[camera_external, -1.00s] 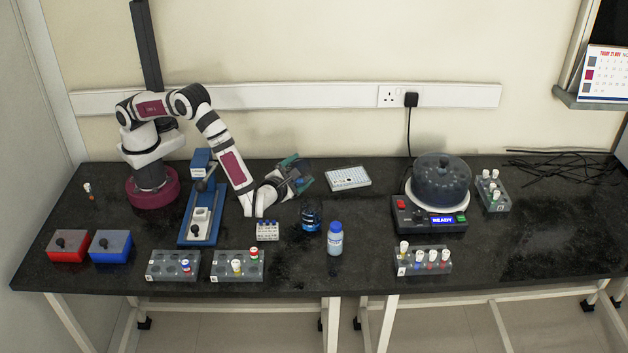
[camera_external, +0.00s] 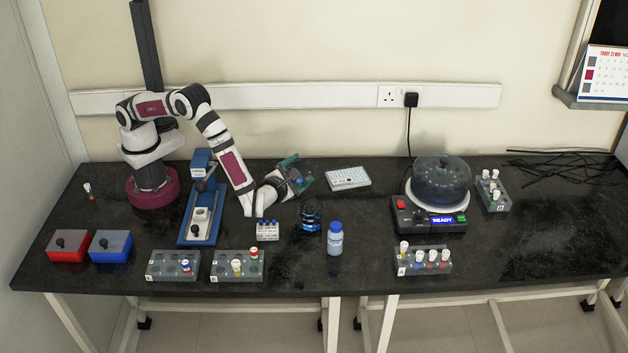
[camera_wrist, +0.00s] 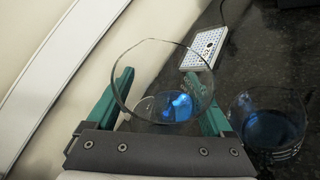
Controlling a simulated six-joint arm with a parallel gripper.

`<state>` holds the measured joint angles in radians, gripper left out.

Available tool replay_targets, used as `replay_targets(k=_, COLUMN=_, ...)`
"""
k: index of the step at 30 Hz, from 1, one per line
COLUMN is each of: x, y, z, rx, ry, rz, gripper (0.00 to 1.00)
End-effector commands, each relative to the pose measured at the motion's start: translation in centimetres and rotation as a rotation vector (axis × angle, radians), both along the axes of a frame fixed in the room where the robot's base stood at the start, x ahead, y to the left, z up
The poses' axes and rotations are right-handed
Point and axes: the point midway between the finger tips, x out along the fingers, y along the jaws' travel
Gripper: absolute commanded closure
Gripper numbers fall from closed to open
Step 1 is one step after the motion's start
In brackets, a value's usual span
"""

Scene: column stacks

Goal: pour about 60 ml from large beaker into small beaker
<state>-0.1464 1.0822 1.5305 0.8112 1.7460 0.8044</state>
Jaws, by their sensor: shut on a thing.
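My gripper (camera_wrist: 165,103) is shut on the large beaker (camera_wrist: 150,62), a clear glass vessel held between its teal fingers. The beaker is tilted, and a small amount of bright blue liquid (camera_wrist: 178,107) shows low inside it. In the external view my gripper (camera_external: 298,176) is above and slightly left of the small beaker. The small beaker (camera_external: 311,222) stands on the black bench and holds blue liquid. It also shows at the right of the wrist view (camera_wrist: 268,122), apart from the held beaker. I cannot make out a stream between them.
A blue-capped bottle (camera_external: 335,240) stands just right of the small beaker. A small rack (camera_external: 267,231) is to its left. A white well plate (camera_external: 348,178) lies behind, and a centrifuge (camera_external: 440,190) is to the right. Bench between bottle and centrifuge is clear.

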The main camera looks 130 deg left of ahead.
Motion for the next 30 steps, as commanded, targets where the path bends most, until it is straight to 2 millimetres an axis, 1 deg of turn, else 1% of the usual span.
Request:
replay_targets(k=7, x=0.0, y=0.0, z=0.0, rx=0.000, ry=-0.001, rz=0.000, gripper=0.84)
replay_targets(k=10, x=-0.1, y=0.0, z=-0.3, rx=-0.007, ry=-0.047, rz=0.001, gripper=0.84)
replay_targets(k=14, x=-0.7, y=0.2, z=-1.7, rx=-0.029, ry=-0.198, rz=0.003, gripper=0.84)
replay_targets(k=17, x=-1.6, y=0.4, z=-3.4, rx=-0.046, ry=-0.309, rz=0.004, gripper=0.84)
replay_targets(k=22, x=-2.5, y=0.5, z=-6.5, rx=-0.068, ry=-0.452, rz=0.005, gripper=0.84)
replay_targets(k=24, x=-3.2, y=0.7, z=-6.5, rx=-0.083, ry=-0.564, rz=0.005, gripper=0.84)
replay_targets(k=27, x=-3.7, y=0.8, z=-6.8, rx=-0.098, ry=-0.676, rz=0.005, gripper=0.84)
replay_targets(k=30, x=-4.0, y=0.9, z=-7.0, rx=-0.107, ry=-0.747, rz=0.005, gripper=0.84)
